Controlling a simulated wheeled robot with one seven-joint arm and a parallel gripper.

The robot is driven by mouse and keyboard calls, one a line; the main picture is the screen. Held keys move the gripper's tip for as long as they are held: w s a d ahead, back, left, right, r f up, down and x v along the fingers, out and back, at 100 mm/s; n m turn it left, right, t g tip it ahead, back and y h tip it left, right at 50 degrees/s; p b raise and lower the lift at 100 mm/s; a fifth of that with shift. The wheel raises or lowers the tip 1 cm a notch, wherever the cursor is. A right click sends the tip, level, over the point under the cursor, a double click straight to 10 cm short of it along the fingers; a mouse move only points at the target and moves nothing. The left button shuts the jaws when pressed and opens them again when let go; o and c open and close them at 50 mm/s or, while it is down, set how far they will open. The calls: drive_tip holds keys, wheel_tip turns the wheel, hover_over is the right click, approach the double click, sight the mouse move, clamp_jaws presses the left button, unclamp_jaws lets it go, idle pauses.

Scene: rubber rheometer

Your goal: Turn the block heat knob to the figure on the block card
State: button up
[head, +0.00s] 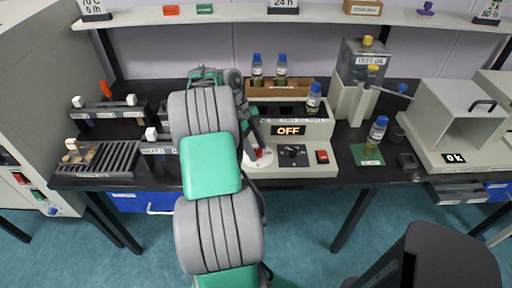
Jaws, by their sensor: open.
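The block heater (325,131) is a cream unit in the middle of the bench, with a lit display (288,131) reading OFF. Its black knob (292,153) is on the front panel, right of a round white and red part (258,158). A red switch (322,157) is right of the knob. My gripper (257,143) is open, left of the knob and apart from it; my arm hides part of it. Cards stand on the shelf: one reads 70 C 5 h (94,7), one 24 h (283,4), one partly legible (490,10). I cannot tell which is the block card.
Capped bottles (257,70) stand in a wooden rack behind the heater. One bottle (314,97) is on the heater's right top, another (376,135) on a green mat (362,155). A clear-topped machine (362,70) stands behind right. A black chair (435,258) is at front right.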

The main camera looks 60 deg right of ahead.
drive_tip(key=shift+r, duration=0.1)
drive_tip(key=p+v, duration=0.3)
drive_tip(key=v, duration=0.4)
drive_tip(key=shift+w+r, duration=0.2)
drive_tip(key=shift+r, duration=0.05)
